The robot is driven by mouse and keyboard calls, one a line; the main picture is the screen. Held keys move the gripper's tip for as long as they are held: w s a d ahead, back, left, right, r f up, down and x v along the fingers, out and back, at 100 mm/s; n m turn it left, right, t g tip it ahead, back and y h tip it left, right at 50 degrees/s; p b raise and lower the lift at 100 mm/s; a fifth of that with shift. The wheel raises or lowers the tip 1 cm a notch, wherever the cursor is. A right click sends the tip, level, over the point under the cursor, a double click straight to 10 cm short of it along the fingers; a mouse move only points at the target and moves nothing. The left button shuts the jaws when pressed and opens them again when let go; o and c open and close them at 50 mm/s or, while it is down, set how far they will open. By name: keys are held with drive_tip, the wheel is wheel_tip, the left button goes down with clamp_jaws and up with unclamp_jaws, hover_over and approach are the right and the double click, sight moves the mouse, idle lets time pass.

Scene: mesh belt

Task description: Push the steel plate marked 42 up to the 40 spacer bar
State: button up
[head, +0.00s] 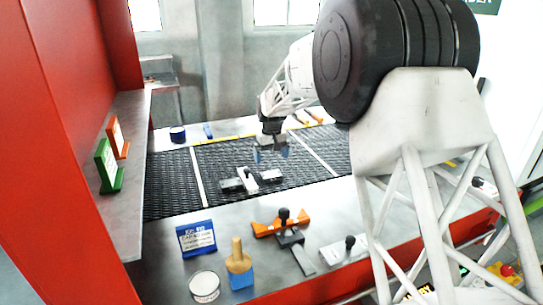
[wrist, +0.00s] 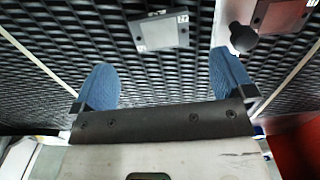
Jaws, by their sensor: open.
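Two grey steel plates lie on the black mesh belt (head: 180,172), one left (head: 231,186) and one right (head: 270,176) of a pale bar with a black knob (head: 246,180). In the wrist view one plate (wrist: 160,32) lies ahead of my fingers, apart from the bar (wrist: 222,45); the other plate (wrist: 281,14) is beyond the knob, partly cut off. The plate marks are too small to read surely, and I cannot read a 40 on the bar. My gripper (head: 271,154) is open and empty above the belt, with blue fingertips (wrist: 163,84) spread apart.
White lines cross the belt. Belt right of the plates is clear.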

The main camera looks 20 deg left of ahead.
sight(261, 181)
drive_tip(key=shift+f, duration=3.85)
drive_tip(key=shift+c, duration=0.2)
drive_tip(key=c, duration=1.1)
drive_tip(key=shift+o, duration=0.2)
drive_tip(key=shift+s, duration=0.1)
drive_tip(key=shift+a, duration=0.15)
drive_tip(key=shift+s+a, duration=1.3)
drive_tip(key=shift+s, duration=0.05)
